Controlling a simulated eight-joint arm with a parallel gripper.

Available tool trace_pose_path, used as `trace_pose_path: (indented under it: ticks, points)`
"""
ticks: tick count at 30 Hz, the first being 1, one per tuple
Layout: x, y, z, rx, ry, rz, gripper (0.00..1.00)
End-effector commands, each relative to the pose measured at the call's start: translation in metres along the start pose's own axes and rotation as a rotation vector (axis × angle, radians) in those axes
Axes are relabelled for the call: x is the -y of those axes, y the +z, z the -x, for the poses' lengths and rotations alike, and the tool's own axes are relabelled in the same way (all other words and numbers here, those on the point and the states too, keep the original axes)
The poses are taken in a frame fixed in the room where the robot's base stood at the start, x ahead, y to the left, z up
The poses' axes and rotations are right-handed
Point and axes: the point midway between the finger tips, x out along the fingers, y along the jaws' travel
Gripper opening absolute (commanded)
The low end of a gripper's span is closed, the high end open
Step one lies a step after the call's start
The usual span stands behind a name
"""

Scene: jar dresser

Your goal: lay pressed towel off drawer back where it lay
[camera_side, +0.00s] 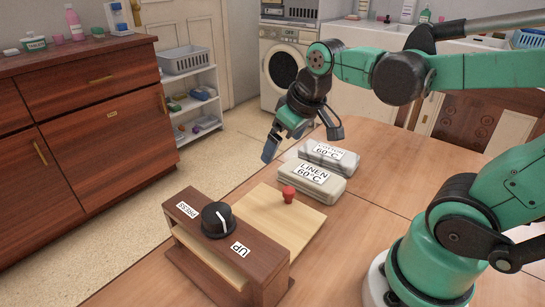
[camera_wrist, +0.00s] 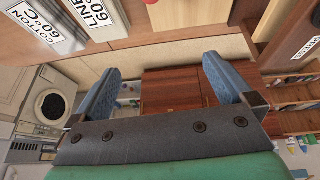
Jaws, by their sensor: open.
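The wooden press (camera_side: 228,262) stands at the front of the table, with a black dial (camera_side: 217,220) between its PRESS and UP labels. The pale drawer board (camera_side: 300,216) is out behind it, with a red knob (camera_side: 289,193) at its far end; no towel shows on its visible surface. Two rounded, folded-looking bundles lie behind it: beige LINEN 60°C (camera_side: 330,190) and grey-streaked COTTON 60°C (camera_side: 347,168). I cannot tell whether either is the towel. My gripper (camera_side: 275,150) is open and empty, left of both bundles and above them. In the wrist view, nothing is between its fingers (camera_wrist: 160,80).
A dark wooden cabinet (camera_side: 100,130) stands at the left across the floor, with a white shelf (camera_side: 195,105) beside it. A washing machine (camera_side: 287,68) is at the back. The table (camera_side: 400,165) is clear right of the bundles.

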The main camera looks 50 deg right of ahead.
Motion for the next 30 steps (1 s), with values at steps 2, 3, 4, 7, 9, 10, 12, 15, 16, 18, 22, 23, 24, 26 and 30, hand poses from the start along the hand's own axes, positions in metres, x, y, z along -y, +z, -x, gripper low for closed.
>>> trace_pose_path:
  ticks: [2,3,4,7,9,10,12,15,16,18,22,23,24,26,30]
  points:
    - [0.019,0.007,0.001,-0.081,-0.019,0.001,1.0]
    - [0.025,0.01,0.002,-0.115,-0.028,-0.003,1.0]
    - [0.029,0.011,0.002,-0.138,-0.035,-0.007,1.0]
    - [0.039,0.015,0.002,-0.189,-0.053,-0.015,1.0]
    - [0.042,0.016,0.002,-0.206,-0.059,-0.019,1.0]
    - [0.042,0.016,0.002,-0.209,-0.06,-0.021,1.0]
    - [0.042,0.016,0.002,-0.212,-0.061,-0.022,1.0]
    - [0.042,0.016,0.002,-0.211,-0.06,-0.022,1.0]
    - [0.042,0.016,0.002,-0.21,-0.06,-0.022,1.0]
    - [0.042,0.016,0.002,-0.21,-0.06,-0.021,1.0]
    - [0.042,0.016,0.002,-0.21,-0.06,-0.021,1.0]
    - [0.042,0.016,0.002,-0.21,-0.06,-0.021,1.0]
    - [0.042,0.016,0.002,-0.21,-0.06,-0.021,1.0]
    - [0.042,0.016,0.002,-0.21,-0.06,-0.021,1.0]
    - [0.042,0.016,0.002,-0.21,-0.06,-0.021,1.0]
